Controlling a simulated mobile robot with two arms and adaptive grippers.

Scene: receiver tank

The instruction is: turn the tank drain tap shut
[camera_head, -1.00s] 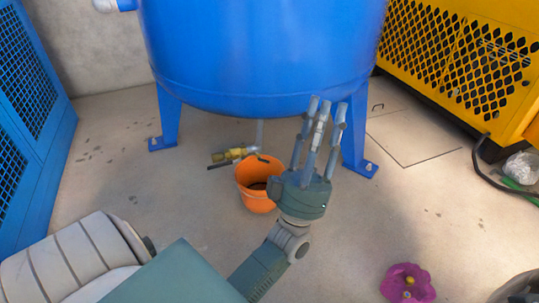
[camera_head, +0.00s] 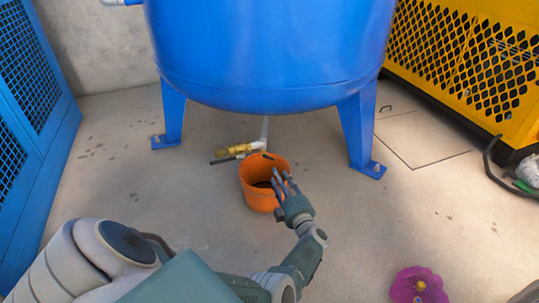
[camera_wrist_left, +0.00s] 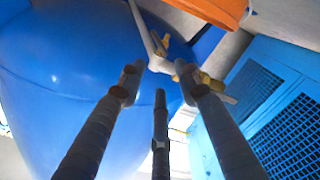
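The blue tank (camera_head: 265,60) stands on legs at the back. Under it a grey drain pipe (camera_head: 265,130) comes down to the brass drain tap (camera_head: 238,149), with a dark bar-like end (camera_head: 222,160) at its left. The brass tap (camera_wrist_left: 212,83) also shows in the wrist view beyond the fingers, partly hidden by one. My left gripper (camera_head: 283,183) is in front of the orange bucket's right side, below and right of the tap and apart from it. In the wrist view its three fingers (camera_wrist_left: 160,85) are spread with nothing between them. My right gripper is not in view.
The orange bucket (camera_head: 256,198) stands just below and right of the tap, close to my left gripper. Tank legs (camera_head: 172,115) flank the tap. A blue mesh cabinet (camera_head: 30,110) is left, a yellow one (camera_head: 470,60) right. A purple flower-like thing (camera_head: 418,288) lies front right.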

